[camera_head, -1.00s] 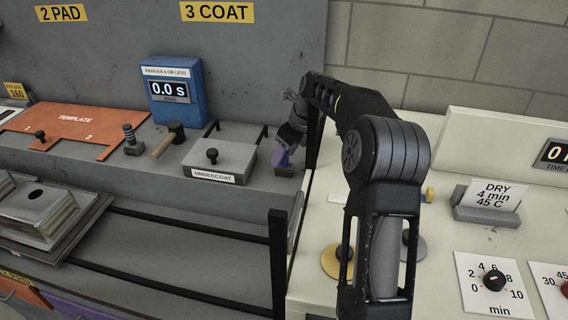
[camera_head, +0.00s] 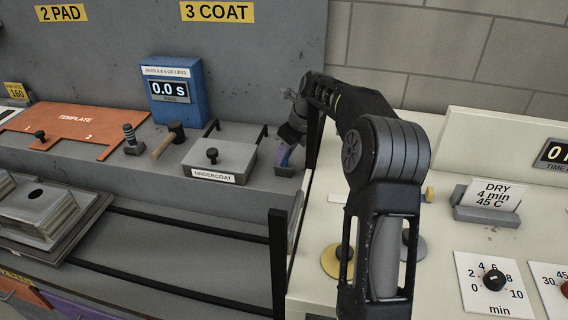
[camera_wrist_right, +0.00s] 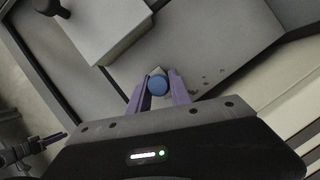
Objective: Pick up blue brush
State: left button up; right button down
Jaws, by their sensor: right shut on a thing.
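The blue brush shows in the right wrist view as a round blue end (camera_wrist_right: 157,85) with a paler part beyond it. It sits between the two purple fingers of my right gripper (camera_wrist_right: 158,93), which are shut on it. In the head view my right gripper (camera_head: 285,153) is beside the undercoat box, above a small dark holder (camera_head: 285,170) on the grey bench. Only a little blue of the brush shows there; its lower end is hidden.
The undercoat box (camera_head: 220,160) stands close to the left of my right gripper. A black post (camera_head: 313,135) rises close to its right. A wooden-handled mallet (camera_head: 166,140) and the blue timer box (camera_head: 176,90) are farther left. Grey bench is clear in front.

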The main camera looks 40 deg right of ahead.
notch_tip(320, 180, up, 10)
jog(key=shift+b, duration=0.35)
dwell(0.4)
jog(key=shift+r, duration=0.1)
dwell(0.4)
